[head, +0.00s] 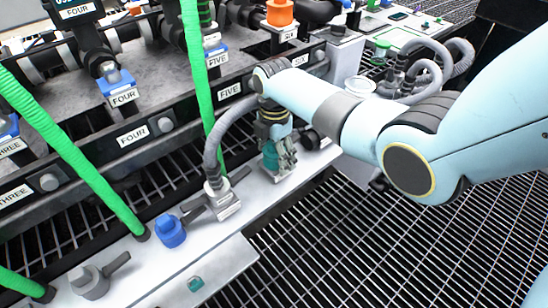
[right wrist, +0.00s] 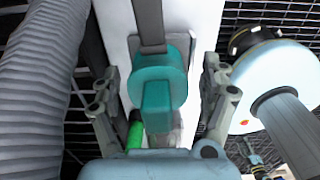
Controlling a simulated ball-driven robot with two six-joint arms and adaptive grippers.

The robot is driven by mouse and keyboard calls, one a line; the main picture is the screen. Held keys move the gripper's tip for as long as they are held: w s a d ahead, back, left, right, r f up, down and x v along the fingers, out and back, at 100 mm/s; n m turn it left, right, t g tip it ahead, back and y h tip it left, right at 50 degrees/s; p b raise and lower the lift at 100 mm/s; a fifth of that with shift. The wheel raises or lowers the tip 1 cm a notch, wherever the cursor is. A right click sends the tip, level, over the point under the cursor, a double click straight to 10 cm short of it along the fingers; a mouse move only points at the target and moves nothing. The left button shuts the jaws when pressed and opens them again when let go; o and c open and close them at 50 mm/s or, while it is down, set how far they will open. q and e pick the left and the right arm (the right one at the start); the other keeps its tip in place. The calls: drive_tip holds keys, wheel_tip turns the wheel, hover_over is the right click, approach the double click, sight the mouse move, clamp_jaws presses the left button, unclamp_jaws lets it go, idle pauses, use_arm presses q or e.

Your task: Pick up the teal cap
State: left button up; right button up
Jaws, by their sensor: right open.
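The teal cap (right wrist: 158,72), a round disc with a blocky grip, sits between the two fingers of my right gripper (right wrist: 160,80) in the right wrist view. The fingers stand apart on both sides of it, with gaps visible. A dark grey strap runs from the cap's far side. In the head view my right gripper (head: 280,166) points down at the white ledge below label SIX, and the teal cap (head: 269,156) shows partly behind its fingers. My left gripper is not in view.
A grey corrugated hose (head: 211,150) rises close to the left of my right gripper. A blue cap (head: 171,231) and a grey cap (head: 90,282) lie along the white ledge (head: 140,262). Green hoses (head: 75,155) stand to the left. Grating floor is clear in front.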

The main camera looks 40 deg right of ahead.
drive_tip(key=shift+f, duration=0.1)
drive_tip(key=shift+c, duration=0.5)
drive_tip(key=c, duration=1.2)
drive_tip(key=shift+c, duration=0.2)
drive_tip(key=shift+r+p, duration=0.35)
drive_tip(key=shift+r, duration=0.1)
wheel_tip(320, 180, up, 4)
drive_tip(key=shift+d+r+p, duration=0.1)
drive_tip(key=shift+d+p, duration=0.05)
drive_tip(key=shift+p, duration=0.95)
use_arm(q)
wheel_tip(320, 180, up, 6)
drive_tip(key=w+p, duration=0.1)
drive_tip(key=p, duration=0.3)
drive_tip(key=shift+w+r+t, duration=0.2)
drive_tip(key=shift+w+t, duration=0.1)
use_arm(e)
drive_tip(key=s+d+r, duration=0.6)
drive_tip(key=s+d, duration=0.1)
drive_tip(key=d, duration=0.1)
drive_tip(key=shift+s+d, duration=0.3)
